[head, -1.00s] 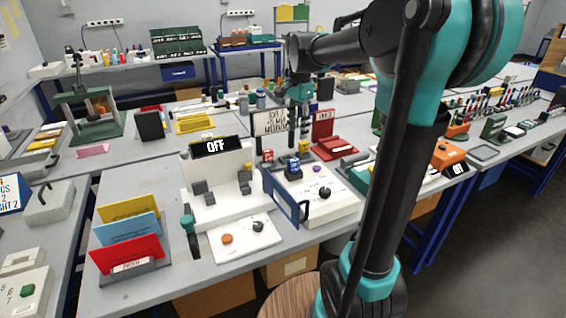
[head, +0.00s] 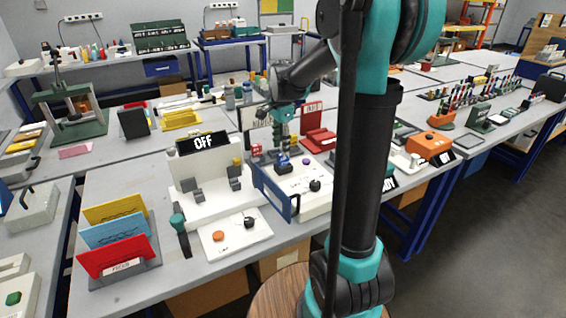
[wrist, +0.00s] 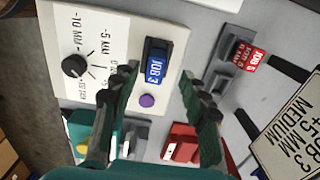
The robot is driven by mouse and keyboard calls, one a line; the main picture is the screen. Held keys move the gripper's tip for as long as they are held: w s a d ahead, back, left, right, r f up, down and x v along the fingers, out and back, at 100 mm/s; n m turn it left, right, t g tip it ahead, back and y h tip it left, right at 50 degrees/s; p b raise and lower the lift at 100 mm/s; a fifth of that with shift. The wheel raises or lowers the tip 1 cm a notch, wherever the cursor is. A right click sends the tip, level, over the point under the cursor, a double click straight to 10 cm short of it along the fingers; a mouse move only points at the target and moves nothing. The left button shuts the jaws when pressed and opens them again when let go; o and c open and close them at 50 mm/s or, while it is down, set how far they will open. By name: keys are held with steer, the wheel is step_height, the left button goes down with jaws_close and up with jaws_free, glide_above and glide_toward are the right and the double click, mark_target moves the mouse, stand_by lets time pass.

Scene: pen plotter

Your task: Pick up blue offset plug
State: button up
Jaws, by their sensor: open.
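A blue plug (wrist: 157,62) with a "JOB 3" label, the likely offset plug, sits in a dark slot on a white panel (wrist: 178,98) in the wrist view. The plug also shows in the head view (head: 283,162), partly crowded by my gripper. My gripper (wrist: 163,78) is open, with nothing between its fingers. In the wrist view its fingertips lie left and right of the plug's labelled end; I cannot tell if they touch it. In the head view my gripper (head: 277,151) is low over the panel.
A purple button (wrist: 147,101) and a black dial (wrist: 75,66) share the panel. A red-labelled "JOB 5" plug (wrist: 243,55) sits in a grey holder beside it. A "JOB 3 +5 MM MEDIUM" sign (wrist: 292,125) stands near. A blue-framed flap (head: 275,192) edges the panel's left side.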

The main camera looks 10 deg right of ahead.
mark_target(283, 163)
steer(key=shift+s+d+f, duration=0.15)
steer(key=shift+f, duration=1.15)
steer(key=shift+s+d+f, duration=0.1)
steer(key=shift+f, duration=1.2)
steer(key=shift+c, duration=0.6)
jaws_close()
